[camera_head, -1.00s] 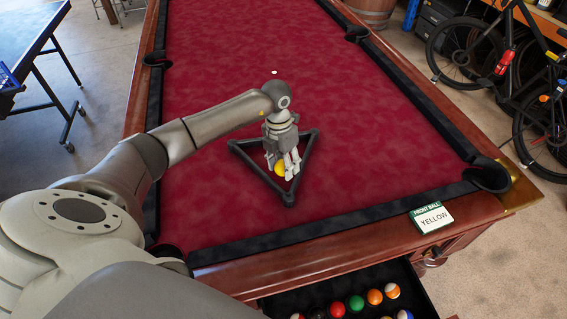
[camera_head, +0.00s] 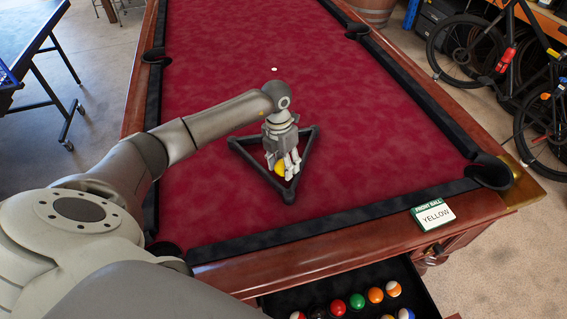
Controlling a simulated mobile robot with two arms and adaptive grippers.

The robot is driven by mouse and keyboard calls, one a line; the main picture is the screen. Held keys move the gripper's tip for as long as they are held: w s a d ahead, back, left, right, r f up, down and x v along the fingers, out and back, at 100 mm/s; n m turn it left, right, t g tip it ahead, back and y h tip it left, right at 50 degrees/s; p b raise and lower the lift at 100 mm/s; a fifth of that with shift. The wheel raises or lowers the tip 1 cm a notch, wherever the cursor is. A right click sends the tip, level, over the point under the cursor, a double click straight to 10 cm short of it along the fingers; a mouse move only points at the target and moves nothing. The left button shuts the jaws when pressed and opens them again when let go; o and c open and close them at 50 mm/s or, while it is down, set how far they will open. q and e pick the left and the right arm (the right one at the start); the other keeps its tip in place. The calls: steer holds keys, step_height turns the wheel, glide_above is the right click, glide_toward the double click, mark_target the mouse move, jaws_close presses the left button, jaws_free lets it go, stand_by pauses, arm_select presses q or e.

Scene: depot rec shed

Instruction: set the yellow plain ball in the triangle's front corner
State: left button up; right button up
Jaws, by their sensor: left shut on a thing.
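The yellow ball (camera_head: 280,168) is held low between the fingers of my left gripper (camera_head: 284,168), which is shut on it. The fingers hide part of the ball, so I cannot tell whether it touches the cloth. The black triangle (camera_head: 250,161) lies on the red cloth with one corner (camera_head: 289,196) pointing toward me. The ball is inside the triangle's outline, a little behind that front corner. No other ball shows inside the triangle. My right gripper is not in view.
A small white spot (camera_head: 274,69) marks the cloth farther back. The red cloth (camera_head: 370,150) around the triangle is clear.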

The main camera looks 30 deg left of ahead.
mark_target(280, 160)
arm_select(q)
steer(key=shift+f, duration=0.15)
steer(key=o, duration=1.2)
steer(key=shift+c, duration=0.2)
step_height(280, 160, up, 12)
steer(key=a, duration=0.1)
steer(key=shift+a, duration=0.15)
